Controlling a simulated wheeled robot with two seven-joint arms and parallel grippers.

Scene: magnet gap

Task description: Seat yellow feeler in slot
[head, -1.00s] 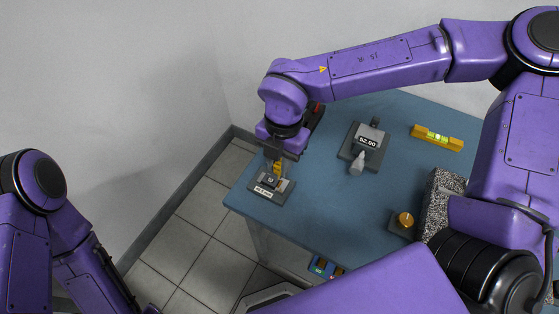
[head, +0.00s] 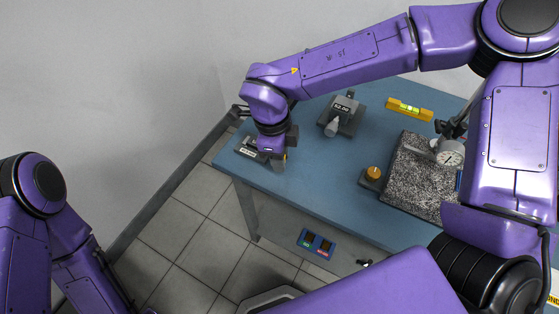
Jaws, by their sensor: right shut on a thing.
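My right gripper (head: 277,160) reaches over the left corner of the blue table, pointing down. It is shut on the yellow feeler (head: 285,157), of which only a small yellow bit shows beside the fingers. The dark grey slotted block (head: 246,152), with a white label on its front, sits at the table's left edge. The gripper is close to the block's right side and covers much of it. The slot is hidden, so I cannot tell whether the feeler touches it. My left gripper is out of view; only its arm shows at lower left.
The table's middle (head: 315,165) is clear.

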